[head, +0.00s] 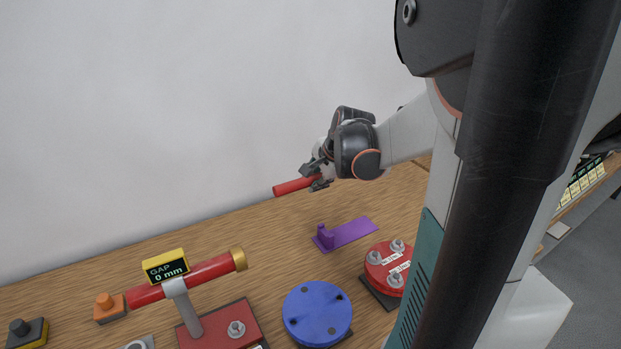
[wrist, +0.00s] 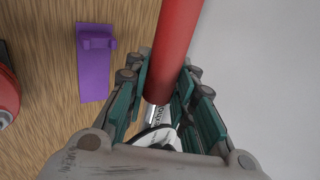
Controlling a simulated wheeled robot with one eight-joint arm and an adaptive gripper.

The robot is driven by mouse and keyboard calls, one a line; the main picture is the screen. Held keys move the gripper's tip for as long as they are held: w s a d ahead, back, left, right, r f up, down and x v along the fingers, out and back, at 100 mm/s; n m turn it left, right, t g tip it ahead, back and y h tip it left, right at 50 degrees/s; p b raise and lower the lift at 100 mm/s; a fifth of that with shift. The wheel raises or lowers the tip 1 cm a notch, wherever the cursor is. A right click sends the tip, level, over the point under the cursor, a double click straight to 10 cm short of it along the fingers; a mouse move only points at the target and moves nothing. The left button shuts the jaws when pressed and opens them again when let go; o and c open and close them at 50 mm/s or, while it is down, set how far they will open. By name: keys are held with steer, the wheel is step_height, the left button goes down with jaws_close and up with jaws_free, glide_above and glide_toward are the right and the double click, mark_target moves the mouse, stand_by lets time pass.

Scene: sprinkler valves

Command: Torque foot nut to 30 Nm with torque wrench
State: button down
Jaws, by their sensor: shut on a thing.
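My gripper (head: 321,177) is shut on a red-handled tool, which looks like the torque wrench (head: 291,186), and holds it in the air above the back of the bench. In the wrist view the red bar (wrist: 176,45) lies between the green-padded fingers (wrist: 168,95), with a silver lettered part near the palm. The tool's far end is hidden. A grey nut (head: 236,328) sits on the red foot plate (head: 252,318) of a post carrying a red pipe (head: 212,269), at lower left, well away from my gripper.
A purple holder (head: 347,234) lies empty below my gripper. A blue disc (head: 317,315) and a red bolted flange (head: 380,258) stand on the wooden bench. A yellow gauge (head: 166,265) reads GAP 0 mm. An orange block (head: 109,307) is at left. A white wall stands behind.

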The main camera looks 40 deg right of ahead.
steer(key=shift+r+p, duration=1.25)
steer(key=shift+r, duration=0.55)
steer(key=shift+f, duration=0.1)
